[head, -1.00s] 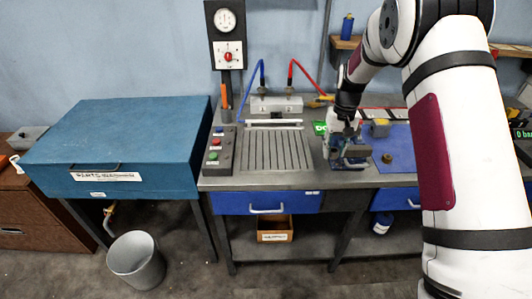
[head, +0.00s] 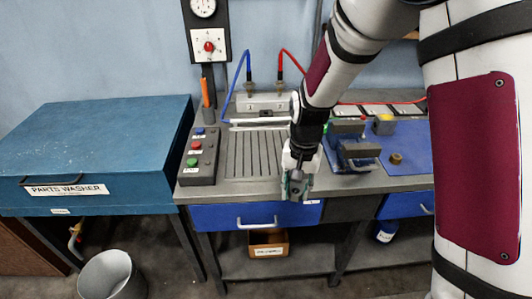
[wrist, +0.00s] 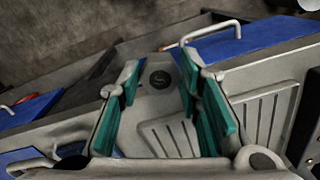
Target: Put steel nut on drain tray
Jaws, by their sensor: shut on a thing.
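My gripper (head: 297,186), with teal finger pads, hangs at the front edge of the bench, just right of the drain tray. It is shut on a small dark grey piece, which I take to be the steel nut (head: 295,188). The drain tray (head: 252,153) is the ribbed grey metal panel on the bench top, left of my gripper. Its slotted surface also shows in the wrist view (wrist: 168,138). My arm hides part of its right side.
A blue vise (head: 352,150) stands right of my gripper. A brass-coloured nut (head: 396,158) lies on a blue mat (head: 412,145). A button box (head: 199,153) borders the tray on the left. A manifold with blue and red hoses (head: 262,104) stands behind.

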